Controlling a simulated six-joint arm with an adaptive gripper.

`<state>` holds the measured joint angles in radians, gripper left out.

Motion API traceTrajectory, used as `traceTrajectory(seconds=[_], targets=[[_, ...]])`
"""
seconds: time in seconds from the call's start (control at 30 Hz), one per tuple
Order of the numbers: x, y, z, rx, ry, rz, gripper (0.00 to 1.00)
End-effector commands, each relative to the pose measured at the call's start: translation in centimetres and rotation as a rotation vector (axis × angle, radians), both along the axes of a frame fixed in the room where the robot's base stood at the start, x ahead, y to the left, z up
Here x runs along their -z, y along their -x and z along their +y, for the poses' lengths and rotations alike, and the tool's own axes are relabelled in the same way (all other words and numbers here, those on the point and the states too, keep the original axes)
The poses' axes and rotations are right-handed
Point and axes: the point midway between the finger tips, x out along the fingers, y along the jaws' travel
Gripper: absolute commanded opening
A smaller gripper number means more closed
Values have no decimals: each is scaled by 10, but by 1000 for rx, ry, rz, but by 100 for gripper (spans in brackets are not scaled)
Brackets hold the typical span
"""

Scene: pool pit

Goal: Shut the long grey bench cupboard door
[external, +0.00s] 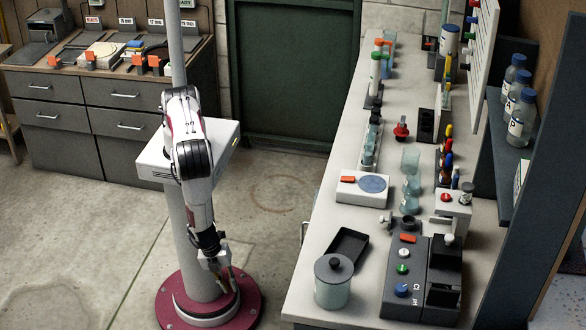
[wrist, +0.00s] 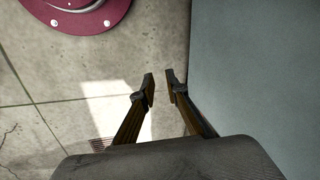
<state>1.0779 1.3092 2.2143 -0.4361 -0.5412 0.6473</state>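My gripper (external: 228,278) hangs low beside my round red base, pointing down, left of the long bench (external: 330,185). In the wrist view my gripper (wrist: 160,86) is open and empty, with a small gap between its two fingertips. A flat grey panel (wrist: 255,75) fills the right of the wrist view, its straight edge just right of the fingertips. It may be the cupboard door; I cannot tell for sure. In the external view a thin handle (external: 303,232) shows at the bench's left side. The door face and how far it stands open are hidden there.
The bench top carries a lidded jar (external: 333,283), a black tray (external: 347,250), a white scale (external: 362,188) and a dark instrument (external: 408,280). A drawer cabinet (external: 115,120) stands at the back left. The concrete floor (external: 275,200) between base and bench is clear.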

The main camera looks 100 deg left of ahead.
Motion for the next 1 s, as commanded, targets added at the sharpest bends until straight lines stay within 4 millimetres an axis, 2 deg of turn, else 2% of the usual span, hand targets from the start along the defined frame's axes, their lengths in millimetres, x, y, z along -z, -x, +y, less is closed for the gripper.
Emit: traceTrajectory(seconds=[0.1, 0.23, 0.47, 0.57, 0.77, 1.0], targets=[[9, -16, 10, -154, 32, -105, 14], [11, -37, 23, -319, 77, -234, 14], [-3, -76, 52, -584, 188, -497, 14], [-17, -93, 66, -688, 252, -622, 14], [-61, -122, 93, -872, 420, -887, 14], [-134, -144, 109, -1027, 698, -1188, 14]])
